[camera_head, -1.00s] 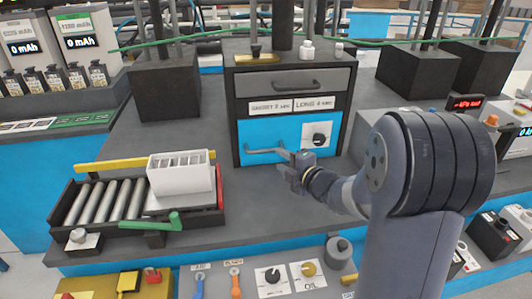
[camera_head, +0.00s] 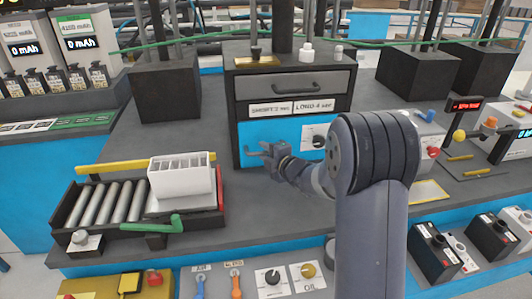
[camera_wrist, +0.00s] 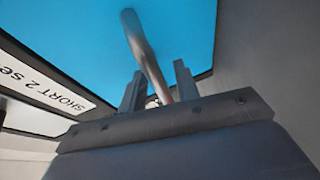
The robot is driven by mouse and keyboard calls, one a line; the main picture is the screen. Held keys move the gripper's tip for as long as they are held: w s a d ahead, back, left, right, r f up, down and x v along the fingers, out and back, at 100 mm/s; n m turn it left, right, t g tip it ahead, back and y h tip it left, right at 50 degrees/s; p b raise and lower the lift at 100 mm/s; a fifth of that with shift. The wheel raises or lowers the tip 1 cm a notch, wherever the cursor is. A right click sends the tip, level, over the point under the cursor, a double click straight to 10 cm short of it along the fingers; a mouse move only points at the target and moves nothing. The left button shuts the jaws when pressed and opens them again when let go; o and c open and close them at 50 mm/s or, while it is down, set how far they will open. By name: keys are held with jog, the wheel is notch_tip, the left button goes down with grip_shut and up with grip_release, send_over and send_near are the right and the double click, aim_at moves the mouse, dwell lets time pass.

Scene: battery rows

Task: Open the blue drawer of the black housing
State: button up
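The black housing (camera_head: 233,110) stands on the dark bench with a grey drawer above and the blue drawer (camera_head: 290,130) below. The blue drawer front looks flush with the housing and carries a dial at its right. My gripper (camera_head: 262,151) is at the left part of the blue front and mostly hides its handle. In the wrist view the metal handle (camera_wrist: 146,55) runs down from the blue front (camera_wrist: 185,30) into the gap between the two fingers (camera_wrist: 158,88). The fingers are apart, with gaps beside the handle. Whether either finger touches it is unclear.
A roller conveyor (camera_head: 95,204) with a white battery case (camera_head: 180,182) stands left of my gripper. A panel of knobs and levers (camera_head: 250,285) lies in front. My arm covers the bench right of the housing. Bare bench lies between conveyor and housing.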

grip_shut()
dwell(0.4)
